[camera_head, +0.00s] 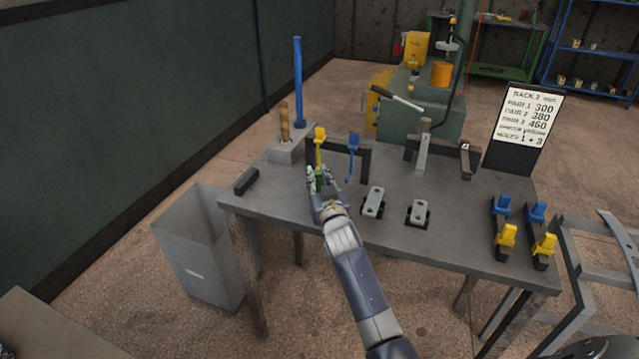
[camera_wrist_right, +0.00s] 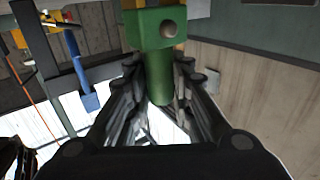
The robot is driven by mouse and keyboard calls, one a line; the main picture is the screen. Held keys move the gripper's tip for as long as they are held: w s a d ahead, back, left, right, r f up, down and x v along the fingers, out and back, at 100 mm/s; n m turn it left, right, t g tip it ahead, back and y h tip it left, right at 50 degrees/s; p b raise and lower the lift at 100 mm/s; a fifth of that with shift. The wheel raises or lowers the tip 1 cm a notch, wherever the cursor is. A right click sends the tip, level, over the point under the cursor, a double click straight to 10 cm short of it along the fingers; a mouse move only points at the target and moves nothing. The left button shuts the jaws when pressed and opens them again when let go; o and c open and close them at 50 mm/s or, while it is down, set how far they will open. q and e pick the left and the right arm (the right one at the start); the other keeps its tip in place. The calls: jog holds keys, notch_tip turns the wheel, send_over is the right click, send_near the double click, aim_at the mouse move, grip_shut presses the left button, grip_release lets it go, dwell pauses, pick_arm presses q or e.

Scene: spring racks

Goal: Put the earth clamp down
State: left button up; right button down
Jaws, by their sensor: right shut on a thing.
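My right gripper (camera_head: 322,180) is shut on a green clamp-like piece, which I take to be the earth clamp (camera_head: 319,182). The gripper is over the back left part of the grey table (camera_head: 290,212), in front of a black rack frame (camera_head: 367,153). In the right wrist view the green clamp (camera_wrist_right: 158,80) stands between the fingers, with a block-shaped head beyond the fingertips. Its far end is hidden. I cannot tell whether it touches the table. My left gripper is not in view.
A yellow-topped tool (camera_head: 320,145) is just behind the gripper, and a blue tool (camera_head: 353,146) hangs to its right. Two metal blocks (camera_head: 374,202) (camera_head: 418,212) lie right of my arm. Yellow and blue clamps (camera_head: 506,235) stand at the right edge. A grey bin (camera_head: 190,250) stands left.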

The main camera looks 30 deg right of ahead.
jog(key=shift+f, duration=0.5)
jog(key=c, duration=1.4)
grip_release()
jog(key=shift+f, duration=0.1)
jog(key=shift+c, duration=0.2)
jog(key=shift+s+a, duration=0.1)
jog(key=shift+s, duration=0.15)
jog(key=v, duration=1.1)
jog(key=shift+s, duration=0.3)
